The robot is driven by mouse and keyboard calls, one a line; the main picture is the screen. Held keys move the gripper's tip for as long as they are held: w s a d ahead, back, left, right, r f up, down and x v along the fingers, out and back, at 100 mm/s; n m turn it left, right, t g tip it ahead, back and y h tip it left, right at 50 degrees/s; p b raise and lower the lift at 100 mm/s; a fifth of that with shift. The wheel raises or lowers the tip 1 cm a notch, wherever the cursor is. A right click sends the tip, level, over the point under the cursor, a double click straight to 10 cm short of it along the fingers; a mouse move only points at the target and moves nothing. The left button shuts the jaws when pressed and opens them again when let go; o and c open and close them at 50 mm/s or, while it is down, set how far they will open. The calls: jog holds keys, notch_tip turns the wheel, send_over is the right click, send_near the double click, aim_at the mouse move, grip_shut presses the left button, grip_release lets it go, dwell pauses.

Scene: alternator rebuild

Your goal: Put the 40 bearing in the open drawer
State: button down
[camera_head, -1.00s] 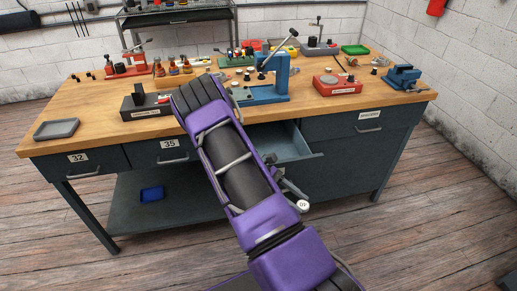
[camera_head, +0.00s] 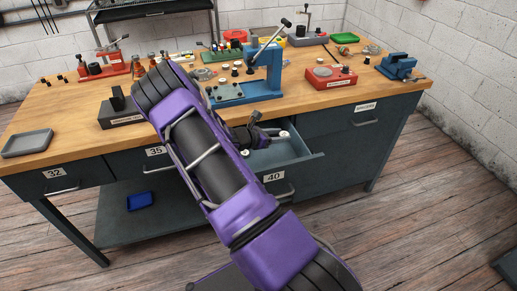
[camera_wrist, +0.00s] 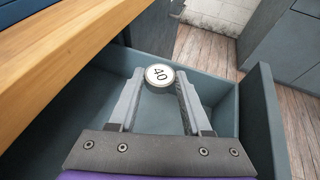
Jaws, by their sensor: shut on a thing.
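The 40 bearing (camera_wrist: 159,75) is a small round piece with a white face marked 40. My gripper (camera_wrist: 158,82) is shut on it at the fingertips in the wrist view. The open drawer (camera_wrist: 218,92) lies below and around the bearing there, with its grey floor and side walls showing. In the head view the drawer (camera_head: 305,163) is pulled out under the bench, its front labelled 40. My gripper (camera_head: 270,134) and the bearing (camera_head: 284,134) are over its interior, partly hidden by my purple arm. The gap between the bearing and the drawer floor cannot be told.
The wooden bench top (camera_head: 300,103) is above the drawer, and its edge (camera_wrist: 85,45) runs close on the left in the wrist view. A blue press (camera_head: 262,75), a red unit (camera_head: 330,77) and a grey tray (camera_head: 27,143) stand on it. Shut drawers flank the open one.

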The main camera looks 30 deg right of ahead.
aim_at(278, 161)
notch_tip(278, 161, down, 9)
jog(key=shift+s+f, duration=0.1)
jog(key=shift+s, duration=0.05)
dwell(0.4)
jog(key=shift+f+b, duration=0.6)
jog(key=shift+b, duration=0.3)
jog(key=shift+c, duration=1.8)
grip_release()
jog(key=shift+r, duration=0.2)
jog(key=shift+r+p, duration=0.3)
jog(key=shift+p, duration=0.2)
jog(key=v, duration=1.2)
jog(key=shift+r+p, duration=0.2)
jog(key=shift+p, duration=0.1)
